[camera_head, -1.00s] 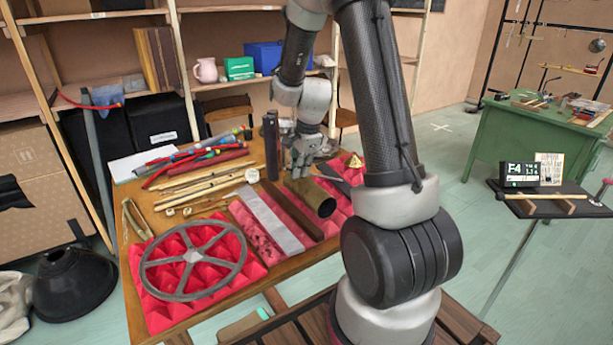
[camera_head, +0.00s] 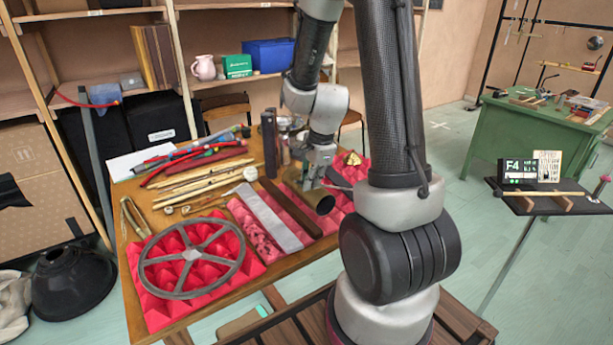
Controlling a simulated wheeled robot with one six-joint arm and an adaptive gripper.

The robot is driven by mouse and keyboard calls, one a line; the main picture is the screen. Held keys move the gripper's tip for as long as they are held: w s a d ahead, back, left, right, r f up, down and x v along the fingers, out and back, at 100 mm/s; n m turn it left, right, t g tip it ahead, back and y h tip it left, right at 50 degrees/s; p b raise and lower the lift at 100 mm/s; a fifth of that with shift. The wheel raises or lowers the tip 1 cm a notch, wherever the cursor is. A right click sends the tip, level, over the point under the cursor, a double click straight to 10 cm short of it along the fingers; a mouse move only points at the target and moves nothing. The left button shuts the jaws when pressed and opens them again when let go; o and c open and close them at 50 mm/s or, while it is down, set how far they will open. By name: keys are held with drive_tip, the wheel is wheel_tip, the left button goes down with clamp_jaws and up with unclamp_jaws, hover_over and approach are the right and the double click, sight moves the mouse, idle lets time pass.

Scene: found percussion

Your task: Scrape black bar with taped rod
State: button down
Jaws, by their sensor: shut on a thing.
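A long dark bar (camera_head: 290,207) lies on red foam, left of the tube and of my gripper. An upright dark post (camera_head: 269,145) stands behind. I cannot tell for certain which of these is the black bar. Several pale and dark sticks (camera_head: 205,180) lie at the table's back left.
A spoked wheel (camera_head: 191,259) rests on red foam at the front left. A flat grey bar (camera_head: 268,217) lies left of the dark bar. A small gold piece (camera_head: 352,159) is behind right of my gripper. A green bench (camera_head: 535,140) stands far right.

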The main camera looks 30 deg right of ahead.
drive_tip(key=shift+w+a+v, duration=0.1)
drive_tip(key=shift+w+v, duration=0.1)
drive_tip(key=shift+v, duration=0.8)
drive_tip(key=shift+w+a+v, duration=0.1)
drive_tip(key=shift+w+v, duration=0.05)
drive_tip(key=shift+v, duration=0.8)
drive_tip(key=shift+w+v, duration=0.2)
drive_tip(key=shift+v, duration=0.8)
drive_tip(key=shift+s, duration=0.1)
